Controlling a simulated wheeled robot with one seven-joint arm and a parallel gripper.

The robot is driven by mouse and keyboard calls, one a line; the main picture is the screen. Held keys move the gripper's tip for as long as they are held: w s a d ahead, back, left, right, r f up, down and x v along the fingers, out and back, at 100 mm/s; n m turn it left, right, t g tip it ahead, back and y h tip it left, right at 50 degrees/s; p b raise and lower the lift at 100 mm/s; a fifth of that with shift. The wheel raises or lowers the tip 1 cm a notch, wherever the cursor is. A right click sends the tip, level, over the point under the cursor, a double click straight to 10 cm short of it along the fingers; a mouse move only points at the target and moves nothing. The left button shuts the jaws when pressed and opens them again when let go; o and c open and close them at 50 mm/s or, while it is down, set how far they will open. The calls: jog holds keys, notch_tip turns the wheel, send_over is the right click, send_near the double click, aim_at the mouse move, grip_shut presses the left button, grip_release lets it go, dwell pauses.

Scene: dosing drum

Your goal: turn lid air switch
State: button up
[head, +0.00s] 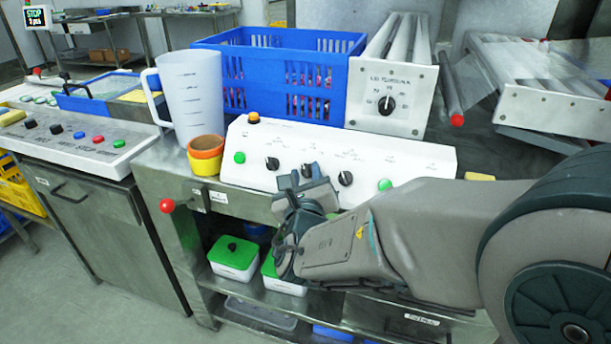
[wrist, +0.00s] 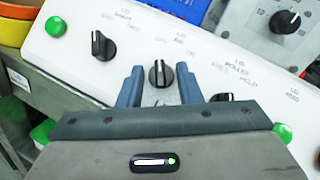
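A white sloped control panel (head: 410,158) carries three black rotary knobs and green buttons. The middle knob (wrist: 161,74) has a small "LID" label above it; the rest of that label is too blurred to be sure of. Its white pointer line points about straight up in the wrist view. My gripper (wrist: 159,85) is open, with one blue finger on each side of this knob and a visible gap to each. In the head view my gripper (head: 313,178) is at the panel front and partly hides the middle knob.
A left knob (wrist: 97,45) and a right knob (head: 345,178) flank the middle one. Green buttons (wrist: 56,26) sit at the panel's ends. Behind stand a blue crate (head: 233,80), a white jug (head: 190,90) and a grey box with a dial (head: 386,105). Orange and yellow bowls (head: 206,147) stand left.

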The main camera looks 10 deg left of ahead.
grip_shut()
jog(key=shift+f+m+b, duration=0.15)
jog(key=shift+m+b, duration=0.15)
jog(key=shift+b, duration=0.1)
jog(key=shift+a+f+m+t+h+b, duration=0.15)
jog(key=shift+m+t+h+b, duration=0.25)
jog(key=shift+m+h+b, duration=0.75)
jog(key=m+h+b, duration=0.1)
jog(key=m, duration=0.1)
jog(key=m+h+b, duration=0.2)
jog(key=m, duration=0.1)
jog(key=shift+a+t+h, duration=0.2)
jog(key=shift+t+h, duration=0.05)
jog(key=shift+t, duration=0.05)
jog(key=m+h+b, duration=0.2)
jog(key=m+h, duration=0.1)
jog(key=m, duration=0.2)
jog(key=shift+a+g, duration=0.15)
jog(key=shift+g, duration=0.25)
jog(key=shift+a+r+m+g+h, duration=0.15)
jog(key=shift+m+g+h, duration=0.2)
jog(key=shift+m+h, duration=0.5)
jog(key=shift+d+r+m+g+h, duration=0.1)
jog(key=shift+m+g+h, duration=0.3)
jog(key=shift+m, duration=0.7)
